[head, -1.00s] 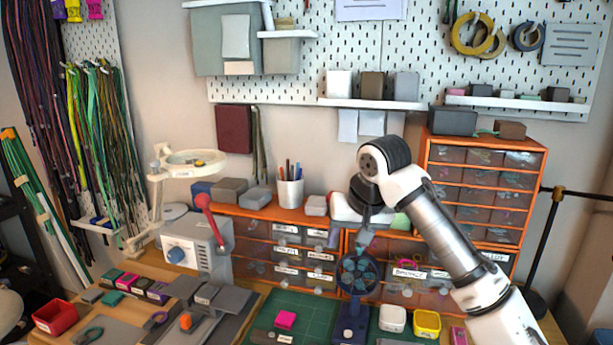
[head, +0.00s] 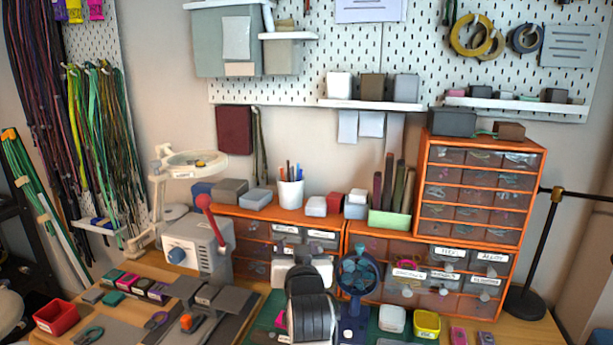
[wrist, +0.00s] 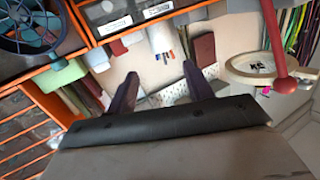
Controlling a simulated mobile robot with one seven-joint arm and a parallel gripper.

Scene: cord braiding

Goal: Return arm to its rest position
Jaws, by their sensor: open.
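My arm shows in the head view as a black and white wrist section low in the middle, over the front of the workbench. Its fingers are hidden there. In the wrist view my gripper (wrist: 158,88) shows two dark fingers standing well apart with nothing between them. The gripper is open and empty. Beyond the fingers the wrist view shows the wall, the pen cup (wrist: 160,38) and the drawers, tilted and upside down.
A blue round braiding stand (head: 357,275) is close to the right of my arm. A grey machine with a red lever (head: 203,203) stands to the left. Orange drawer units (head: 480,190) line the back. A magnifier lamp (head: 190,162) is at the left. A red tray (head: 55,316) lies front left.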

